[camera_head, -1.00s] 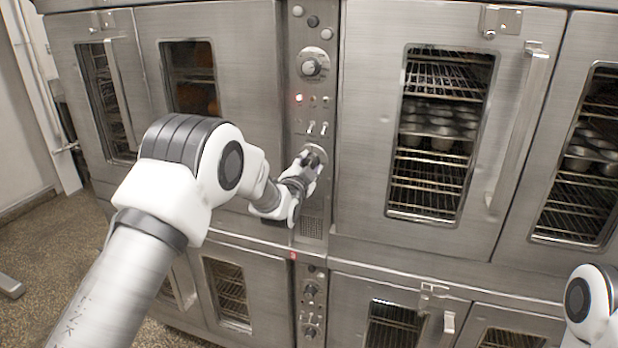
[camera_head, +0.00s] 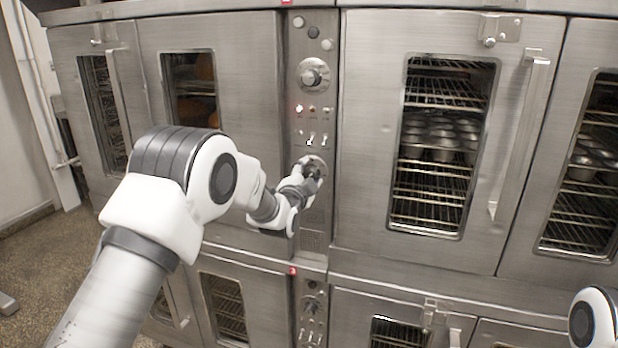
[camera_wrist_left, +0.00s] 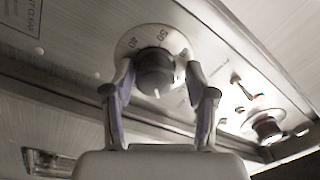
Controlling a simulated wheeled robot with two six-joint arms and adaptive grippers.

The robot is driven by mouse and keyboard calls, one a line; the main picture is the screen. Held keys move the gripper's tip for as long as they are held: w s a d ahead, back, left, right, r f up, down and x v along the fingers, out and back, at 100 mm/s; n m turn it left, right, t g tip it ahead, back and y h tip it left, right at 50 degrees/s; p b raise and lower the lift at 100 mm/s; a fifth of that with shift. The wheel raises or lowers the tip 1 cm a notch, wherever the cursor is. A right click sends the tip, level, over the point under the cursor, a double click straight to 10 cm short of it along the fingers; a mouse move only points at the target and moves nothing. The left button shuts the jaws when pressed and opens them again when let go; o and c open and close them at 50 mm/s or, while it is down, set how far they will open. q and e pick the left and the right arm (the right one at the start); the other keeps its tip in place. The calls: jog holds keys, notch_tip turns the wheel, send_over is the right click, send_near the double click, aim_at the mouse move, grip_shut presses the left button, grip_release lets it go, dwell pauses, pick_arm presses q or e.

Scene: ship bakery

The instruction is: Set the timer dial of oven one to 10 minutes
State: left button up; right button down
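The timer dial (camera_head: 316,162) is the lower round dial on the control strip between the upper oven's doors. In the left wrist view its dark knob (camera_wrist_left: 155,74) stands before a pale scale plate (camera_wrist_left: 128,44), where 50 and 40 are readable. A light pointer mark shows on the knob's lower edge. My left gripper (camera_head: 310,172) is at the dial. In the wrist view its two fingers (camera_wrist_left: 158,78) stand apart, one on each side of the knob; firm contact is not clear. My right gripper is out of view.
A door handle (camera_head: 518,135) stands out to the right. A lower oven (camera_head: 262,290) is below.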

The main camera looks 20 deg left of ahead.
pick_arm(q)
jog(key=shift+w+f, duration=0.1)
jog(key=shift+f, duration=0.1)
jog(key=s, duration=1.2)
jog(key=shift+f, duration=0.2)
